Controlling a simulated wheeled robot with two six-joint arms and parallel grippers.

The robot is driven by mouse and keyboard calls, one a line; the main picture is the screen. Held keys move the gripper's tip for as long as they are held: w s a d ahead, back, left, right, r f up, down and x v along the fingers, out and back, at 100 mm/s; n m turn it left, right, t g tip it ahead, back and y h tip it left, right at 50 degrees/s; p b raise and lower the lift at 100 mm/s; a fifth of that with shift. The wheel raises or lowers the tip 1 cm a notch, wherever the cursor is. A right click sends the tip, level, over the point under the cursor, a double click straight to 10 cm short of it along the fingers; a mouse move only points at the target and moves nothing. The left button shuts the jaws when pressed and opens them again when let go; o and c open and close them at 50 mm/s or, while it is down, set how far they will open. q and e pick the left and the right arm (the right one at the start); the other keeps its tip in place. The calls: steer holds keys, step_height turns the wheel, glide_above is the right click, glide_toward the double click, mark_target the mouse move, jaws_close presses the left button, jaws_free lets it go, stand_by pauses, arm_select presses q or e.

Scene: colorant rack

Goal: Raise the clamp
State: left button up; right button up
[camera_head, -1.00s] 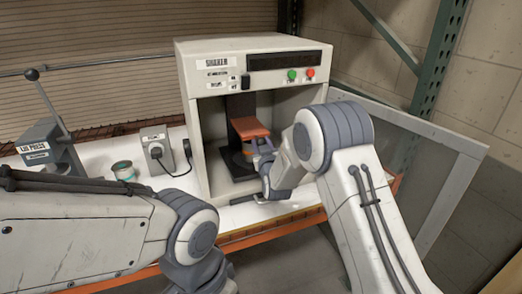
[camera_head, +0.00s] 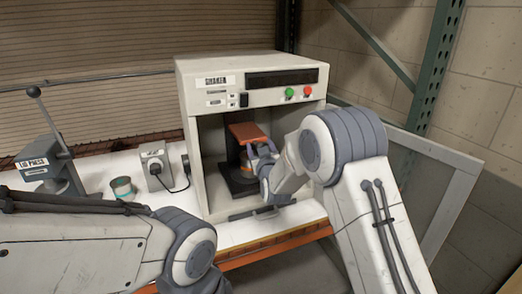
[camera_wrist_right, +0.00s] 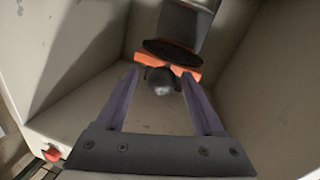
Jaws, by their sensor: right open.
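The clamp (camera_head: 247,132) is an orange plate inside the shaker (camera_head: 192,150), held level in front of a dark post above the dark base (camera_head: 236,184). My right gripper (camera_head: 262,152) reaches into the shaker's open front, at the right side of the clamp and close below it. In the right wrist view the clamp's orange part (camera_wrist_right: 184,72) shows beyond the fingertips. A round dark knob (camera_wrist_right: 160,82) is between the open fingers of my right gripper (camera_wrist_right: 158,76), with gaps on both sides. My left arm crosses the lower left; its gripper is out of view.
On the white bench left of the shaker stand a small grey switch box (camera_head: 154,160), an open can (camera_head: 122,188) and the lid press (camera_head: 48,165) with its raised lever. The shaker's door (camera_head: 440,200) stands open at the right.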

steer(key=s+d+b, duration=0.1)
steer(key=s+b, duration=0.2)
steer(key=s, duration=0.7)
steer(key=shift+b, duration=0.3)
steer(key=s+a+f+n+g+y, duration=0.1)
steer(key=s+a+f+g, duration=0.25)
steer(key=s, duration=0.45)
steer(key=s+a+f+n+g+y, duration=0.1)
steer(key=s+a+f+g+y, duration=0.15)
steer(key=s+a+g, duration=0.35)
steer(key=s+d+f+g+h, duration=0.1)
steer(key=s+d+g, duration=0.1)
steer(key=s, duration=0.6)
steer(key=s+d+f+n+g+h, duration=0.1)
steer(key=s+d+f+g+h, duration=0.1)
steer(key=s, duration=0.7)
steer(key=s+d+f+g+h, duration=0.1)
steer(key=s+d+g, duration=0.3)
steer(key=s, duration=0.5)
steer(key=shift+s+f+n, duration=0.2)
steer(key=shift+f+n, duration=0.1)
steer(key=shift+n, duration=0.1)
